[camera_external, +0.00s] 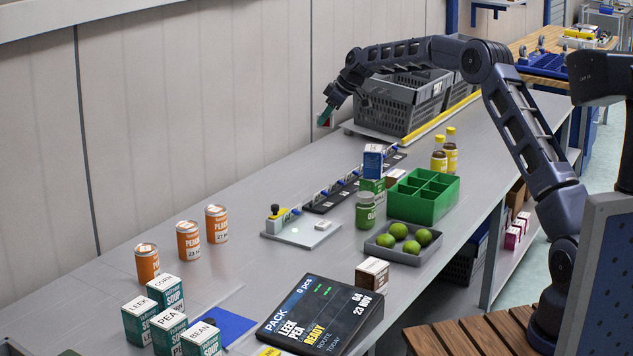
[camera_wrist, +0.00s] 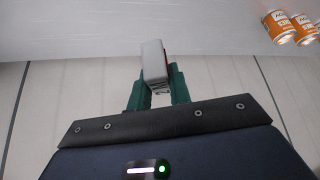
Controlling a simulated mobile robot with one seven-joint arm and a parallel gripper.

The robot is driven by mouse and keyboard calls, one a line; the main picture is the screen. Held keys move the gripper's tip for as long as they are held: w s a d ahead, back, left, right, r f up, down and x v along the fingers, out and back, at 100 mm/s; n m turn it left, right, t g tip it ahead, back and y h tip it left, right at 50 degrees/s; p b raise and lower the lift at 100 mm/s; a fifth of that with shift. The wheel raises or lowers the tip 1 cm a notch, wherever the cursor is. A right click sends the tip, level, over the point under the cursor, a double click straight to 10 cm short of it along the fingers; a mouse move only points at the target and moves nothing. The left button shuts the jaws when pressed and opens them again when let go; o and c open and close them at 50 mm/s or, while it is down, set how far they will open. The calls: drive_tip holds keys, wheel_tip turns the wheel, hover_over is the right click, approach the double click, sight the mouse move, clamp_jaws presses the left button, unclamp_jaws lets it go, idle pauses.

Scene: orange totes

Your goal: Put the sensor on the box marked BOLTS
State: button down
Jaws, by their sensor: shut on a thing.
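My gripper (camera_external: 328,112) is raised at the back, in front of the wall and left of the grey crates. In the wrist view its green fingers (camera_wrist: 157,88) are shut on a small grey-white block (camera_wrist: 152,60) with an orange-brown side and partly hidden dark marks. I cannot tell whether this block is the sensor. No label reading BOLTS is legible. Small boxes on the bench are a brown-and-white box (camera_external: 372,274), a blue-and-white box (camera_external: 373,158) on a green one (camera_external: 372,187), and a reddish-brown box (camera_external: 395,177).
A green divided bin (camera_external: 448,203), a tray (camera_external: 372,246) of limes, a green jar (camera_external: 365,213) and yellow bottles (camera_external: 451,150) crowd the bench's middle. Orange cans (camera_external: 188,240), soup boxes (camera_external: 168,292) and a display (camera_external: 315,318) stand nearer. Bare bench lies left of the dark rail (camera_external: 325,204).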

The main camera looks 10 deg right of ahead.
drive_tip(key=w+d+r+m+t+h, duration=0.1)
drive_tip(key=d+m, duration=0.1)
drive_tip(key=d, duration=1)
drive_tip(key=w+d+r+m+t, duration=0.1)
drive_tip(key=d+r+m, duration=0.1)
drive_tip(key=d, duration=0.9)
approach(394, 173)
drive_tip(key=w+a+f, duration=0.4)
drive_tip(key=shift+f, duration=0.1)
drive_tip(key=c, duration=1.3)
unclamp_jaws()
drive_tip(key=shift+f, duration=0.1)
